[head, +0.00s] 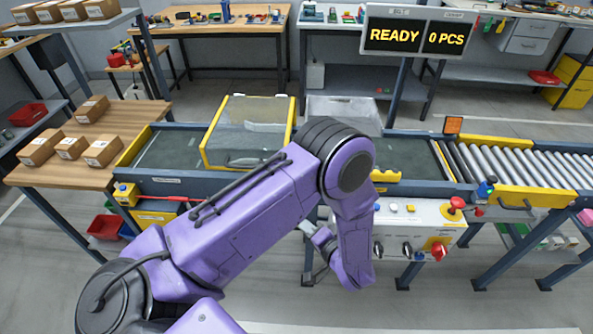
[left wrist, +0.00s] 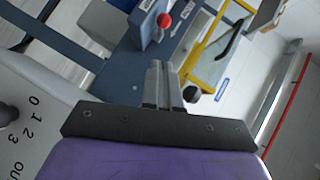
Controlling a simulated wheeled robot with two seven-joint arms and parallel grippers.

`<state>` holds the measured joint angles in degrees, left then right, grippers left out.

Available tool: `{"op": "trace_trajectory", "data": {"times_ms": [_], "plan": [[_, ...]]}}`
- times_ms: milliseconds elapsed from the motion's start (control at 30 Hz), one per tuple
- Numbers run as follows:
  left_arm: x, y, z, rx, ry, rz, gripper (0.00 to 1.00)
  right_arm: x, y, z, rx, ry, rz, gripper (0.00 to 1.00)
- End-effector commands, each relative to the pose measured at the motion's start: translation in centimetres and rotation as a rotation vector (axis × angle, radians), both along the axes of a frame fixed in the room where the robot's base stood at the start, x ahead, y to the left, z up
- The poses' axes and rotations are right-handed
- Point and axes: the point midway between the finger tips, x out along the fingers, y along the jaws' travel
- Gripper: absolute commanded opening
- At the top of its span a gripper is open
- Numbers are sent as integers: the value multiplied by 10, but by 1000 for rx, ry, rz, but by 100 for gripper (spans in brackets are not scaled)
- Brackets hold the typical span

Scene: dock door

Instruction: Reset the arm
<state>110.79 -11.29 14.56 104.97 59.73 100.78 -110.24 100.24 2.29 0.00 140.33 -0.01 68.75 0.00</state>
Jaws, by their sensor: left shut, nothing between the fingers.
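My left arm, purple, comes in from the lower left of the head view, rises to a bent elbow and drops down in front of the conveyor. My left gripper (left wrist: 165,72) is shut and empty in the left wrist view, its two grey fingers side by side. In the head view my arm hides most of the gripper, near the left end of the control panel (head: 425,213). In the wrist view the fingers point toward a blue-grey frame with a red knob (left wrist: 164,20); I cannot tell if they touch anything. My right gripper is not in view.
The conveyor has a yellow-framed clear guard (head: 248,103), a clear bin (head: 343,112) and rollers (head: 520,165) at right. Boxes (head: 103,152) sit on a wooden table at left. The display reads READY, 0 PCS. Floor in front is clear.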

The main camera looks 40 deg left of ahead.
Motion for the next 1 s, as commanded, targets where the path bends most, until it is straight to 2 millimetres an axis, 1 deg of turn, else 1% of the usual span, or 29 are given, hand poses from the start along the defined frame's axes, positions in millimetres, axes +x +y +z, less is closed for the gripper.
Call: {"op": "trace_trajectory", "data": {"times_ms": [33, 100, 233, 333, 533, 567, 667, 733, 800, 867, 933, 967, 1000], "plan": [[-3, -11, 1, 0, -3, -3, 0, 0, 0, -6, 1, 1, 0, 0], [-7, -24, 5, 0, -1, -5, 0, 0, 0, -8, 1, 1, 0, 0], [-12, -38, 10, 0, -1, -4, 0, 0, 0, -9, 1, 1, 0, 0], [-14, -42, 12, 1, -1, -3, 0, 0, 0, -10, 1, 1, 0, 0], [-14, -42, 13, -1, -7, 0, 0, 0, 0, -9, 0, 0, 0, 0], [-14, -42, 12, -6, -22, 4, 0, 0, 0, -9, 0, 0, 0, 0], [-8, -45, 9, -69, -164, 13, 0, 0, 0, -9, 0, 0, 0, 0], [2, -49, 2, -164, -322, -34, 0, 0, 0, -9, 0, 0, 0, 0], [10, -47, -9, -299, -478, -97, 0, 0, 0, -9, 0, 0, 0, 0], [9, -43, -25, -438, -570, -133, 0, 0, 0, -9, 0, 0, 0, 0], [-4, -36, -48, -618, -625, -135, 0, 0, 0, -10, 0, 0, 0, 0], [-15, -33, -60, -700, -631, -121, 0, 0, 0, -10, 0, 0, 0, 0], [-34, -28, -76, -809, -623, -84, 0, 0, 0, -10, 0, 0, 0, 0]]}}
